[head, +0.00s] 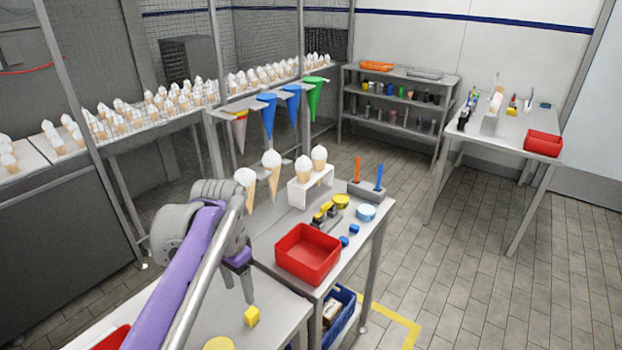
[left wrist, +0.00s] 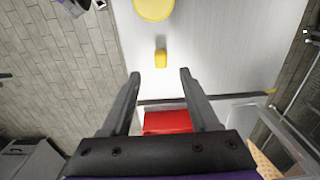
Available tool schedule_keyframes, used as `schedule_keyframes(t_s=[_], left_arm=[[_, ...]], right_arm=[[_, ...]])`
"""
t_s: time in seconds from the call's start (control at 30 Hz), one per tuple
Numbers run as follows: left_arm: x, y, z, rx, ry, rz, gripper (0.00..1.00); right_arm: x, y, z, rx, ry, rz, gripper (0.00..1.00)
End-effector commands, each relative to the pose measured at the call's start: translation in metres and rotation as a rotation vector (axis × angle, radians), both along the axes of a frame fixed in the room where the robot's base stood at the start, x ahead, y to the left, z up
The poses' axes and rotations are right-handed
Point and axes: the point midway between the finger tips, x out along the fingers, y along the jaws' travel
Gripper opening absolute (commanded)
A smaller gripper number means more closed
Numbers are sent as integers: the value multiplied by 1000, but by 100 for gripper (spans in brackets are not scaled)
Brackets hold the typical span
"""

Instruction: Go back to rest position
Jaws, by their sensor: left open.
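My left gripper (head: 245,290) hangs from the purple and grey arm, fingers pointing down, over the near table (head: 275,307). In the left wrist view its two dark fingers (left wrist: 159,73) are spread with nothing between the tips. A small yellow block (head: 252,316) lies on the table close to the fingers. It also shows in the left wrist view (left wrist: 160,57), ahead of the fingertips and apart from them. My right gripper is not in view.
A red bin (head: 308,254) stands on the adjoining table, with a white stand (head: 311,187) holding cones behind it. A yellow disc (head: 219,344) lies at the bottom edge. A blue crate (head: 340,316) sits below. Tiled floor (head: 480,290) is clear at right.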

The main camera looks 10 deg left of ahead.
Motion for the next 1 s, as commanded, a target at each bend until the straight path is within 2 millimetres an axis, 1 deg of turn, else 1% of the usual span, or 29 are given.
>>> schedule_keyframes(t_s=[0.07,0.13,0.27,0.4,0.5,0.6,0.7,0.77,1.0], left_arm=[[-4,-3,-2,2,-11,7,61],[-12,-9,-6,6,-37,29,61],[-41,-29,-25,10,-132,108,61],[-80,-50,-57,-9,-260,216,61],[-105,-61,-80,-34,-340,284,61],[-124,-69,-99,-61,-399,336,61],[-134,-73,-111,-81,-436,369,61],[-138,-74,-115,-87,-447,380,61],[-139,-75,-117,-91,-453,387,61]], right_arm=[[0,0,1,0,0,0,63],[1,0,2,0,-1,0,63],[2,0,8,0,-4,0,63],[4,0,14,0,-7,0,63],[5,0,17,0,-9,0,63],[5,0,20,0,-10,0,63],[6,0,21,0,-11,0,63],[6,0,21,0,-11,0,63],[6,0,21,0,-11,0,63]])
